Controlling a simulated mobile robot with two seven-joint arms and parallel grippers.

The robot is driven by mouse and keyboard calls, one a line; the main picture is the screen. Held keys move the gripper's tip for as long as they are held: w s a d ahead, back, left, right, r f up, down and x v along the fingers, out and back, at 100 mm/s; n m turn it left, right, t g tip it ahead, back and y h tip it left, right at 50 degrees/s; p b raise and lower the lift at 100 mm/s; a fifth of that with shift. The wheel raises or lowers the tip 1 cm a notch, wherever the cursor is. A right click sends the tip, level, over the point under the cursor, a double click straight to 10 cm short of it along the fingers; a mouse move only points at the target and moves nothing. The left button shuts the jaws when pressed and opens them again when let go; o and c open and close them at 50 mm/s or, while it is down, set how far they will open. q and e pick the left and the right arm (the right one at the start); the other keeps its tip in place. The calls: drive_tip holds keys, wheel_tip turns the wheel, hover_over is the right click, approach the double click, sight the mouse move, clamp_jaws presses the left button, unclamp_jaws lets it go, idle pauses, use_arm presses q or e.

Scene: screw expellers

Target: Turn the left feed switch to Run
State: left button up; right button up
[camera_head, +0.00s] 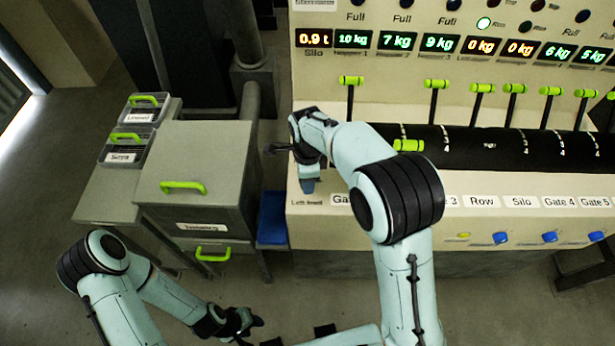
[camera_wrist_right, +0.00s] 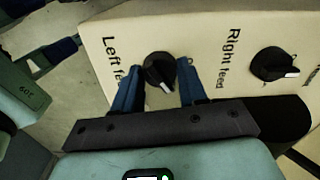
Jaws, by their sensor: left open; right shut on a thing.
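The left feed switch (camera_wrist_right: 160,70) is a black round knob with a pale pointer mark, on the cream panel in the right wrist view. The label beside it begins "Left f" and is partly covered. My right gripper (camera_wrist_right: 158,88) has a blue finger on each side of this knob and is shut on it. The knob's pale mark points down between the fingers. In the head view my right gripper (camera_head: 307,184) is at the panel's left end, and my arm hides the knob. My left gripper (camera_head: 250,328) is open and empty, low over the floor. No Run marking is readable.
The right feed switch (camera_wrist_right: 276,64), a similar black knob, is beside it. Green-handled gate levers (camera_head: 437,84) and weight displays (camera_head: 353,40) line the console. A grey cabinet (camera_head: 205,150) with green handles and labelled bins (camera_head: 128,147) stand left. The floor at left is clear.

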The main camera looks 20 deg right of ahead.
drive_tip(key=o, duration=1.1)
drive_tip(key=shift+c, duration=0.2)
use_arm(q)
drive_tip(key=shift+w+r+p, duration=0.75)
drive_tip(key=shift+w+r, duration=0.2)
drive_tip(key=shift+r, duration=0.05)
use_arm(e)
wheel_tip(320, 180, up, 13)
drive_tip(key=shift+r, duration=0.2)
